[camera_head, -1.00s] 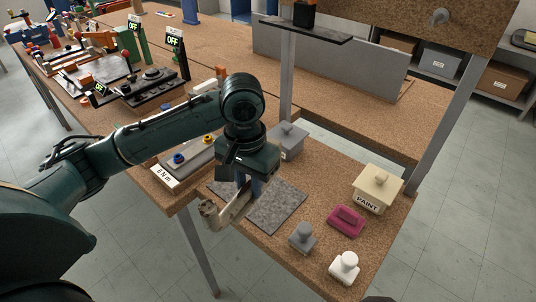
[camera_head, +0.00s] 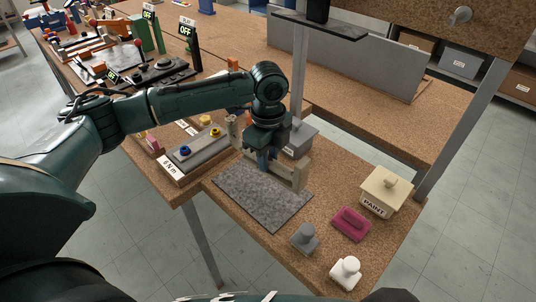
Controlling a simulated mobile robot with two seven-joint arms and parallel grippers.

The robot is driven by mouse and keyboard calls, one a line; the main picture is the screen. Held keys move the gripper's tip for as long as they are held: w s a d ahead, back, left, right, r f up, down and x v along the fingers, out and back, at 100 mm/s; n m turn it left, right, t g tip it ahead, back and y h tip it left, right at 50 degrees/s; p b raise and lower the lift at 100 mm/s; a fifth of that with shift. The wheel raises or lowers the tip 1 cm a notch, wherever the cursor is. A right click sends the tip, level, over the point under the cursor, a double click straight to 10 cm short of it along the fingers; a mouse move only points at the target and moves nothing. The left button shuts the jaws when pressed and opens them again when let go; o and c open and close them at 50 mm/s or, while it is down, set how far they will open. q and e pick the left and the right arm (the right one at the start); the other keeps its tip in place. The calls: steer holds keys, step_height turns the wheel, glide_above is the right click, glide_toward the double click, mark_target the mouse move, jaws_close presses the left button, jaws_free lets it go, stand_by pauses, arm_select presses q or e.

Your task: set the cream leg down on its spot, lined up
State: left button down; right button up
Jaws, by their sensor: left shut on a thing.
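The cream leg (camera_head: 286,175) is a pale beige bar at the far right edge of the grey speckled mat (camera_head: 258,200). My left gripper (camera_head: 266,162) is shut on it, pointing down from above. The gripper and wrist hide part of the leg. I cannot tell whether the leg touches the surface or hangs just above it. No marked spot for the leg can be made out. My right gripper is out of view.
A grey lidded box (camera_head: 299,140) stands close behind the leg. A cream PAINT box (camera_head: 384,192), a magenta block (camera_head: 351,223), a grey knobbed piece (camera_head: 304,238) and a white one (camera_head: 346,272) stand right of the mat. A grey tray (camera_head: 192,150) lies left. Most of the mat is bare.

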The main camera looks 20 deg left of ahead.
arm_select(q)
steer(key=shift+w+a+m, duration=0.1)
steer(key=shift+w+m, duration=0.2)
steer(key=shift+m, duration=0.2)
steer(key=shift+f+b, duration=0.3)
steer(key=shift+f, duration=0.65)
step_height(320, 180, down, 3)
steer(key=shift+f+b, duration=0.15)
steer(key=shift+b, duration=0.35)
step_height(320, 180, down, 2)
steer(key=shift+f+b, duration=0.15)
steer(key=shift+b, duration=0.15)
steer(key=shift+f, duration=0.7)
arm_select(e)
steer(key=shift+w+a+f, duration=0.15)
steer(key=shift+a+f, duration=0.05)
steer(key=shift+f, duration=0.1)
arm_select(q)
steer(key=shift+f, duration=0.55)
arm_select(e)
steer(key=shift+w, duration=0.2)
